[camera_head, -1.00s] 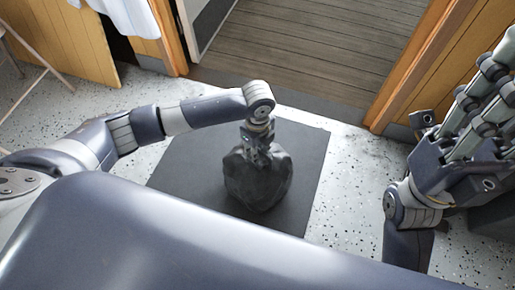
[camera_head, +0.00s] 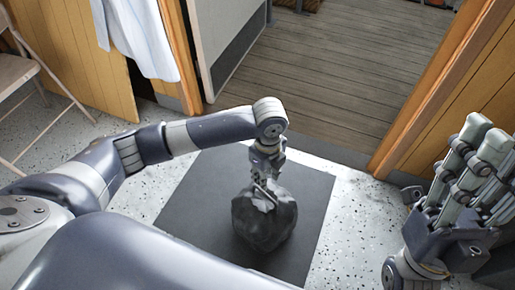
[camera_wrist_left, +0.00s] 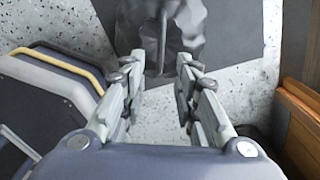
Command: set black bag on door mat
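The black bag (camera_head: 264,222) is a dark, crumpled lump standing on the dark door mat (camera_head: 190,200), right of the mat's middle. My left gripper (camera_head: 264,180) is over the top of the bag. The bag (camera_wrist_left: 188,22) lies beyond the fingertips there, with a strap-like strip hanging toward me. The mat (camera_wrist_left: 232,30) is behind it. My right gripper (camera_head: 490,165) is off the mat at the right, fingers pointing up; its opening is unclear.
A doorway with a wooden plank floor (camera_head: 330,70) lies beyond the mat, with an open door (camera_head: 215,45) at its left. A folding chair (camera_head: 20,70) and a hanging white cloth (camera_head: 138,35) are at the left. Speckled floor around the mat is mostly clear.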

